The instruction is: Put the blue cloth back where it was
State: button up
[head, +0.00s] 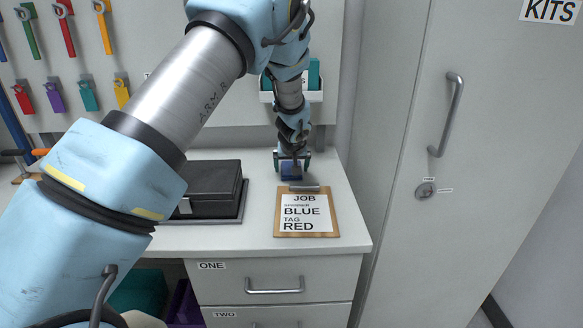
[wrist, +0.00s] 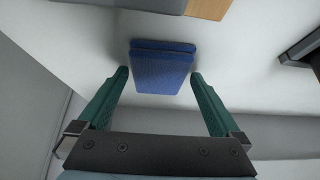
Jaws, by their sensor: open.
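The blue cloth (head: 291,171) is a folded dark blue block on the white counter, just behind the clipboard. In the wrist view the cloth (wrist: 163,66) shows two stacked layers. My gripper (head: 292,162) points down at it. In the wrist view my gripper (wrist: 158,76) is open, with one teal finger on each side of the cloth's near part and a gap at both sides. I cannot tell how high the fingertips are above the counter.
A clipboard (head: 306,213) reading BLUE and RED lies in front. A black case (head: 212,183) on a tray stands left. A white wall holder (head: 313,94) with teal contents is partly hidden behind my arm. A tall grey cabinet (head: 475,130) bounds the right; tools hang on the left panel (head: 140,50).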

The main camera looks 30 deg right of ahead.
jog(key=b+v, duration=0.3)
jog(key=v, duration=0.9)
jog(key=a, duration=0.7)
jog(key=a+n+g+y, duration=0.1)
jog(key=a, duration=0.7)
jog(key=a+n+y, duration=0.1)
jog(key=a, duration=0.6)
jog(key=shift+w+a+g, duration=0.2)
jog(key=shift+w+g, duration=0.15)
jog(key=shift+g, duration=0.05)
jog(key=s+a+n+g, duration=0.1)
jog(key=s+a, duration=0.6)
jog(key=a, duration=0.2)
jog(key=s+a+g, duration=0.1)
jog(key=s+a, duration=0.6)
jog(key=a, duration=0.3)
jog(key=shift+a+f+n+g+y, duration=0.15)
jog(key=shift+f+n+g+y, duration=0.15)
jog(key=shift+f+n, duration=0.1)
jog(key=shift+w, duration=0.1)
